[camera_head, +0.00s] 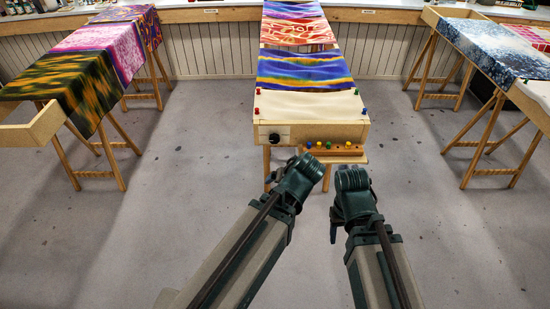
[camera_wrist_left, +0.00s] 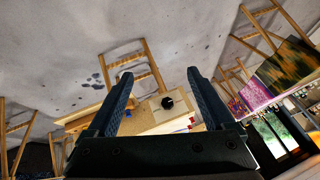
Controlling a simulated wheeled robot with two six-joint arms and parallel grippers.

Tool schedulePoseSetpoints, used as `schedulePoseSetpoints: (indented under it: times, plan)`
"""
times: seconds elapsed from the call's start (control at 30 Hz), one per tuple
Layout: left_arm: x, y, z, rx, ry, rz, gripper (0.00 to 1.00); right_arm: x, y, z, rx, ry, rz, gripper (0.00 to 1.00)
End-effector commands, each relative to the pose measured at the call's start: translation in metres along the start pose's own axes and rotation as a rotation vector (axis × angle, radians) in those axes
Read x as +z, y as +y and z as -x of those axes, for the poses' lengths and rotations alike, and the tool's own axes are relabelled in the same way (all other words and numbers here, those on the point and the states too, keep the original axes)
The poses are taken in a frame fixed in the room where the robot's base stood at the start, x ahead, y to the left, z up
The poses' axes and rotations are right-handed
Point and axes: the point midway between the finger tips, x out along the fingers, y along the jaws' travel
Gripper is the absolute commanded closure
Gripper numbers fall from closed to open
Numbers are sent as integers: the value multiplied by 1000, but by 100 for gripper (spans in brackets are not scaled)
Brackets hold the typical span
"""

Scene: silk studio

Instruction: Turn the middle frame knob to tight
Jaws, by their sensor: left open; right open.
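The middle frame (camera_head: 345,133) is a pale wooden stretcher table holding white and brightly painted silk. Its round black knob (camera_head: 274,138) sits on a plate at the left of its front end. The knob also shows in the left wrist view (camera_wrist_left: 167,102), between my open, empty left fingers (camera_wrist_left: 165,90) and beyond them. In the head view my left arm reaches up to just below the knob, apart from it; its fingertips are hard to make out there. My right gripper (camera_head: 333,232) hangs low in front of the frame, touching nothing visible. The knob's marking is too small to read.
A small wooden rack (camera_head: 333,149) with coloured pins sits on the frame's front, right of the knob. Side frames with silk stand on trestles at left (camera_head: 70,82) and right (camera_head: 490,50). The grey floor (camera_head: 200,160) between them is clear.

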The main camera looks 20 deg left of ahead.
Motion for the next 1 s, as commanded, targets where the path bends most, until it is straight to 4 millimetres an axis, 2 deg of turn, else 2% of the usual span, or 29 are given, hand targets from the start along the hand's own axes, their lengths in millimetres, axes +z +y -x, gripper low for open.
schedulePoseSetpoints:
  times: [0.03,0.2,0.4,0.6,0.8,1.0]
  plan:
    - [-1,0,-34,-31,70,62,14,-2,-4,-38,0,0,0,43]
    - [-33,-18,-81,-93,334,258,14,-5,-9,-97,1,0,0,43]
    - [-63,-27,-120,-76,634,414,14,-10,-16,-168,2,0,0,43]
    - [-79,-20,-149,24,877,487,14,-13,-22,-232,3,0,1,43]
    - [-84,-5,-167,141,1007,496,14,-16,-26,-275,3,0,1,43]
    - [-85,4,-174,207,1049,491,14,-17,-27,-291,3,0,1,43]
